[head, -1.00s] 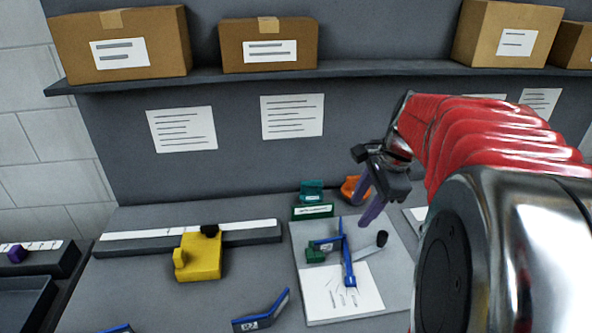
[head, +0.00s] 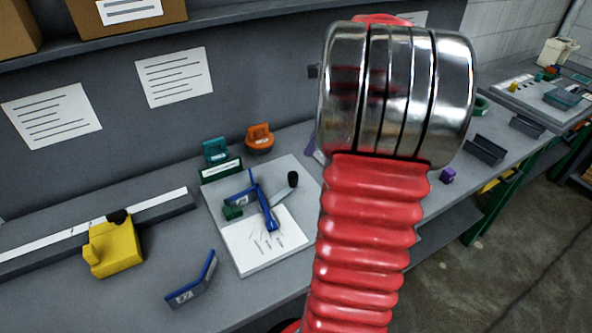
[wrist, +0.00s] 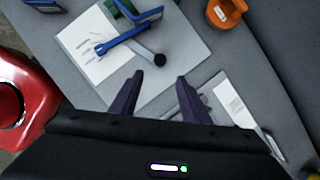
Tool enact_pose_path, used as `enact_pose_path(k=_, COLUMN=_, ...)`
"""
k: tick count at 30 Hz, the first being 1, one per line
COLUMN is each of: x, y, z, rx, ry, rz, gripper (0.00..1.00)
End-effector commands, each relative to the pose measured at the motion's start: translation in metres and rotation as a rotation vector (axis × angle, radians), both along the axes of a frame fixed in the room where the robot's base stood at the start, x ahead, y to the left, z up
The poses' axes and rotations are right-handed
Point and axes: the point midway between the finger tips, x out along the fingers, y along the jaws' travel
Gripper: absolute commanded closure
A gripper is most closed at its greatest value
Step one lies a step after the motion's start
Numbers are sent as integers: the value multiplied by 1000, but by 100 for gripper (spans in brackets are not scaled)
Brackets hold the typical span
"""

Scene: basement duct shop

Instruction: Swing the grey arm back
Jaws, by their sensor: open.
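The grey arm (head: 284,194) is a short bar with a black knob (head: 293,180) at its outer end. It sits on a light grey plate (head: 219,196), beside a long blue bar (head: 265,208) and a green block (head: 232,213). In the wrist view the grey arm (wrist: 140,47) reaches out from the blue bar (wrist: 118,42), its black knob (wrist: 159,60) nearest my gripper. My gripper (wrist: 160,79) is open and empty, its two purple fingers pointing toward the knob, apart from it in the picture. In the head view my arm hides most of the gripper.
An orange-handled thing (head: 260,139) and a teal one (head: 216,152) stand behind the plate. A yellow block (head: 112,246) sits on a rail (head: 38,246) at left. A blue-edged bracket (head: 191,282) lies in front. A shelf with boxes (head: 126,10) hangs above.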

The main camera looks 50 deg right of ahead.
Motion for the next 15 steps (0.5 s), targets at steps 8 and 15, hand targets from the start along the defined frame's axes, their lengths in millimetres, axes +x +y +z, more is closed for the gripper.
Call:
enact_pose_path(k=8, x=10, y=6, z=-27, rx=3, ry=3, rz=3, gripper=58)
enact_pose_path(k=15, x=23, y=13, z=-61, rx=3, ry=2, rz=4, gripper=58)
